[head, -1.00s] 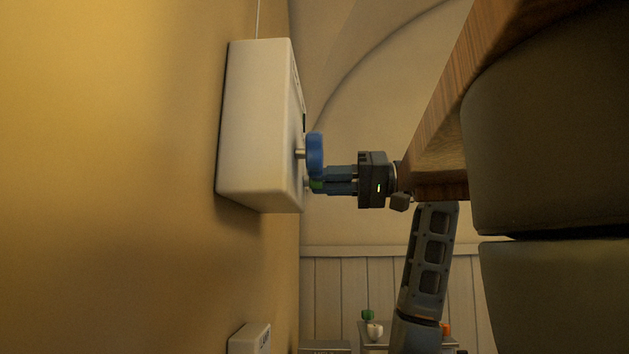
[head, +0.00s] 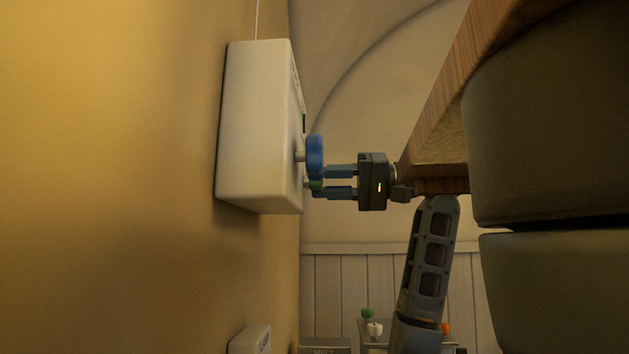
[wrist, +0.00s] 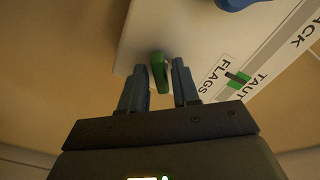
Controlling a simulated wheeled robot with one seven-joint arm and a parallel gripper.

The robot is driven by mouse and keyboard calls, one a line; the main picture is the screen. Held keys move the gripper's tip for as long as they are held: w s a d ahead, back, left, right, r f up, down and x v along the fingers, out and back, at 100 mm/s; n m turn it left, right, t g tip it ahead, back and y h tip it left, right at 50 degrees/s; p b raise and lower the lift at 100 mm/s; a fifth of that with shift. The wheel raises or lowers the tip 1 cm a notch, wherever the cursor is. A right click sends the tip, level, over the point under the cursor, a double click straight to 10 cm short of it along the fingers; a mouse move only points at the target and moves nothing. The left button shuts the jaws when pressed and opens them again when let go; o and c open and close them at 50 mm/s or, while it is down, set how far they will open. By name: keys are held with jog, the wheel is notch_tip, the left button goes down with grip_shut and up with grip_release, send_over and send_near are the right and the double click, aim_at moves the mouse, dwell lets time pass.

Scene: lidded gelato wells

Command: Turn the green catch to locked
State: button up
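The green catch (wrist: 159,72) sticks out of the face of a white box (head: 255,125) on the wall. In the head view the catch (head: 316,185) shows as a small green bit just below a blue knob (head: 315,157). My gripper (wrist: 158,85) is open, with one blue finger on each side of the catch. In the wrist view a gap shows between the catch and each finger. In the head view my gripper (head: 325,182) reaches the box from the right. The fingers partly hide the catch there.
The blue knob stands out close above my fingers. The wrist view shows a label strip (wrist: 222,80) reading FLAGS and TAUT with a green marker (wrist: 237,78). A wooden edge (head: 440,150) lies right of my gripper. A second white box (head: 250,340) is low on the wall.

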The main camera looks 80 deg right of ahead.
jog(key=shift+o, duration=0.7)
jog(key=shift+s, duration=0.15)
jog(key=shift+s+d, duration=0.1)
jog(key=shift+s, duration=1.05)
jog(key=shift+n+b, duration=0.7)
jog(key=shift+n, duration=0.5)
